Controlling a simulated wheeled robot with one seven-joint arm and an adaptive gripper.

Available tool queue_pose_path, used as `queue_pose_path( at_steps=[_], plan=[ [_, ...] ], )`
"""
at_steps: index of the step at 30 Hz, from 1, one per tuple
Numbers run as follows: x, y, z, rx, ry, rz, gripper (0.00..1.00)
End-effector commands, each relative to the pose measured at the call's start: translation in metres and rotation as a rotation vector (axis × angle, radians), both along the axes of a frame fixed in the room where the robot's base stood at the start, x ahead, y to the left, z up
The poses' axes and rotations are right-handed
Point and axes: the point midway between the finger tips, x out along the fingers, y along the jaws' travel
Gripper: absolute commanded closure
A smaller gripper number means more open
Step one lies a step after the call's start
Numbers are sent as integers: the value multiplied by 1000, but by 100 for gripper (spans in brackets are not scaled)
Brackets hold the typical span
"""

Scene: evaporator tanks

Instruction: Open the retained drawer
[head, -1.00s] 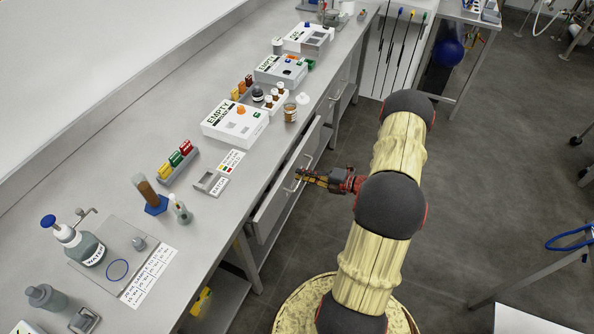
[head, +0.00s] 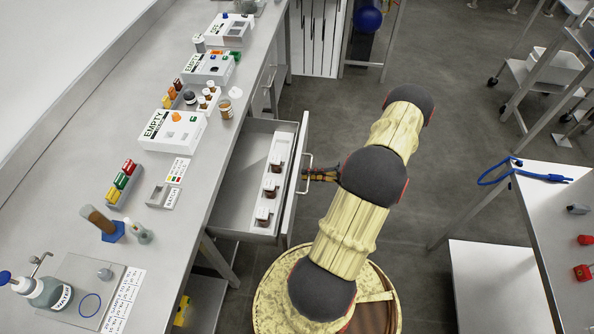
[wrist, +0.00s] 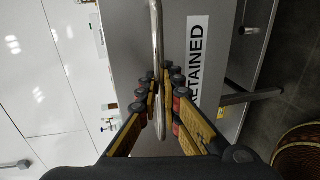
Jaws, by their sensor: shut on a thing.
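The retained drawer (head: 298,188) is pulled well out from under the bench. Its front panel faces right, and several small brown-and-white containers (head: 271,188) stand in a row inside it. A metal bar handle (head: 308,172) is fixed to the front. My gripper (head: 308,174) is at the handle, pointing left. In the wrist view my gripper (wrist: 160,88) has its fingers closed around the vertical handle bar (wrist: 157,50), in front of the grey panel. The label (wrist: 196,60), partly covered by my finger, reads "...TAINED".
The bench top (head: 180,215) carries white "EMPTY" boxes (head: 172,130), a coloured rack (head: 124,182), a water bottle (head: 48,291) and a blue-footed tube (head: 101,222). A side table (head: 540,215) stands at right.

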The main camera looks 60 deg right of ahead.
Motion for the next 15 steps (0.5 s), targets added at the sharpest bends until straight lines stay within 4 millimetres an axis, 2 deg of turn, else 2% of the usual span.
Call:
queue_pose_path(
  at_steps=[6, 15],
  plan=[
    [-10, -4, -1, 1, 1, 0, 100],
    [-11, -4, -1, 1, 1, 0, 100]
  ],
)
